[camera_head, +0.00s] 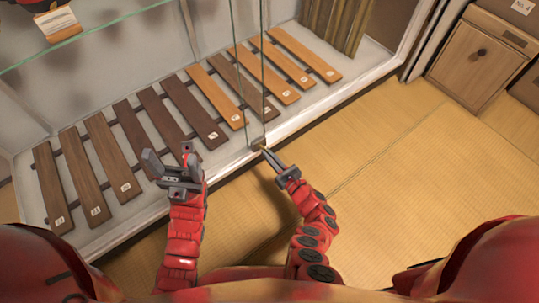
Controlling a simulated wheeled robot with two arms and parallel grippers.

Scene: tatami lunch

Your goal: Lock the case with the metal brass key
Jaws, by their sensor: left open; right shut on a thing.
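The glass-fronted display case (330,98) stretches across the picture, with a pale lower frame and upright glass edges near its middle. My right gripper (268,153) is at the front frame, below those glass edges. It is shut on a small brass-coloured thing (259,144), which looks like the key. Its tip is at or very near the lock area, and I cannot tell whether it is inserted. My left gripper (168,168) is open and empty, in front of the wooden slats to the left.
Numbered wooden slats (150,120) lie in a row inside the case. A glass shelf (90,33) crosses the upper left. A wooden cabinet (475,65) stands at the upper right. The tatami floor (400,160) is clear at right.

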